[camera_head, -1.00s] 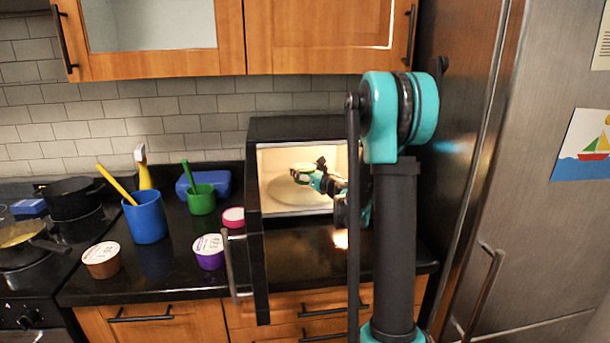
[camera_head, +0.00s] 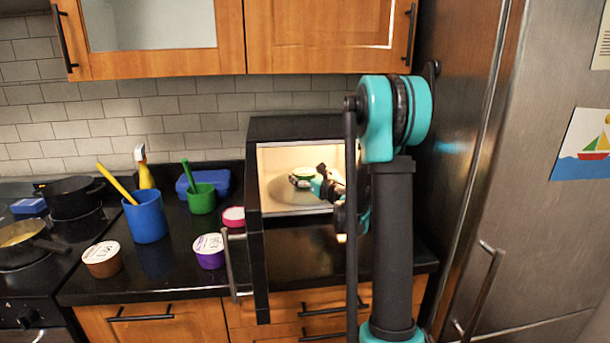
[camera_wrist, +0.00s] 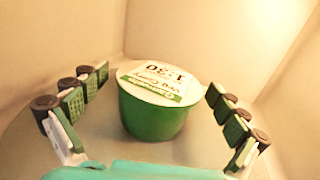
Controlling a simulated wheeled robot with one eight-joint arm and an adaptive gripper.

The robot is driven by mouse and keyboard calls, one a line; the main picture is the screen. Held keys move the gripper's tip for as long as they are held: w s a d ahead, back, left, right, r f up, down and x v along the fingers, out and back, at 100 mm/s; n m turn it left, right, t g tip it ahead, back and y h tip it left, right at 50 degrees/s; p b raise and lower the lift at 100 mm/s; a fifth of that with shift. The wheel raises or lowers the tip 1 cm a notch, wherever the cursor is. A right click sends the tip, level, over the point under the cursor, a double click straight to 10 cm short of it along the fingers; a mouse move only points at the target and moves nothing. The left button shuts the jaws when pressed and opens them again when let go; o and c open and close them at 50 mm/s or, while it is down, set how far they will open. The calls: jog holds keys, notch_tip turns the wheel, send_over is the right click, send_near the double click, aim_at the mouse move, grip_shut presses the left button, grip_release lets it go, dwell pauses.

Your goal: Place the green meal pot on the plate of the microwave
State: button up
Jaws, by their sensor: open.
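The green meal pot (camera_wrist: 155,112) stands upright inside the microwave, its white printed lid facing up. It rests on the microwave plate (camera_wrist: 103,142), of which only parts show in the wrist view. In the head view the pot (camera_head: 303,173) is small and partly hidden by my gripper (camera_head: 312,181), which reaches into the lit microwave (camera_head: 300,127). In the wrist view my gripper (camera_wrist: 157,100) is open, one finger on each side of the pot, with gaps between the fingers and the pot. The plate (camera_head: 285,195) also shows in the head view.
The microwave door (camera_head: 260,275) stands open toward the front. The fridge (camera_head: 540,230) is at the right.

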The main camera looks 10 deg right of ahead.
jog(key=shift+r, duration=0.15)
jog(key=v, duration=1.2)
jog(key=shift+s, duration=0.15)
